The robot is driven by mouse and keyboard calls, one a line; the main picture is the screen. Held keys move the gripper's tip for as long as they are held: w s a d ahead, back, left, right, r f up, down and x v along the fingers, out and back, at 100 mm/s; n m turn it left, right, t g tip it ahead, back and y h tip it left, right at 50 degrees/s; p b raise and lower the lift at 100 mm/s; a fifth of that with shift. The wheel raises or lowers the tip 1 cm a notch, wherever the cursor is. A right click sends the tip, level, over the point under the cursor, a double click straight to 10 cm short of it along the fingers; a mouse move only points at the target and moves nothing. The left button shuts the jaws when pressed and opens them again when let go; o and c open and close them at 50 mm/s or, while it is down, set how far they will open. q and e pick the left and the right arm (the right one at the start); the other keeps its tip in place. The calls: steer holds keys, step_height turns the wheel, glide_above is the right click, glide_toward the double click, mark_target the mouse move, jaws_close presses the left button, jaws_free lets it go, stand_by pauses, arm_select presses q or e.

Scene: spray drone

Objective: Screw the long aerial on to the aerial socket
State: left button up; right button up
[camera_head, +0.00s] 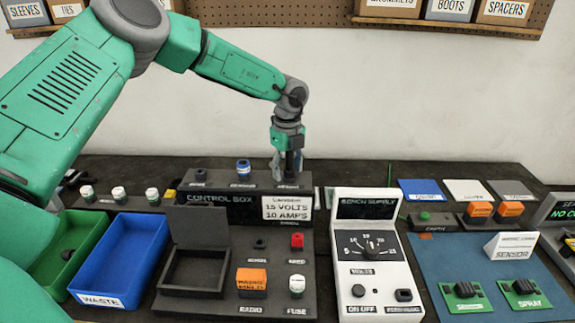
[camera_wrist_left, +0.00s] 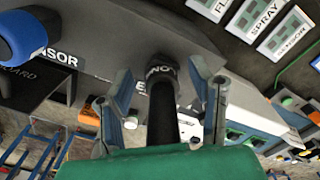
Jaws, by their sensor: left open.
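My left gripper (camera_head: 287,172) reaches down over the right end of the control box's (camera_head: 222,180) top ledge. Its fingers are open, and in the left wrist view (camera_wrist_left: 161,88) they stand on either side of a black rod, apparently the long aerial (camera_wrist_left: 162,118). The rod's far end meets a dark round collar (camera_wrist_left: 162,68) on the ledge, apparently the aerial socket. I cannot tell whether the rod is threaded in. A blue-capped fitting (camera_head: 243,167) and a dark socket (camera_head: 200,174) stand further left on the ledge. My right gripper is not in view.
The white bench supply (camera_head: 372,260) stands right of the control box. A raised lid (camera_head: 200,226) stands open over a compartment at the box's left. Blue (camera_head: 118,258) and green (camera_head: 70,250) bins lie left. A blue mat (camera_head: 450,255) with small parts lies right.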

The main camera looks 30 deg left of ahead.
arm_select(q)
steer(key=shift+d+r, duration=0.1)
steer(key=shift+d, duration=0.4)
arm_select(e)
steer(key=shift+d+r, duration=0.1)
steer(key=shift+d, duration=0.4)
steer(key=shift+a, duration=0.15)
arm_select(q)
steer(key=shift+a, duration=0.35)
steer(key=shift+p, duration=0.3)
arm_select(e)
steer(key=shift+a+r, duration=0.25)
arm_select(q)
steer(key=shift+s+d, duration=0.1)
steer(key=shift+d, duration=0.1)
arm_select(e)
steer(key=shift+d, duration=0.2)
arm_select(q)
jaws_close()
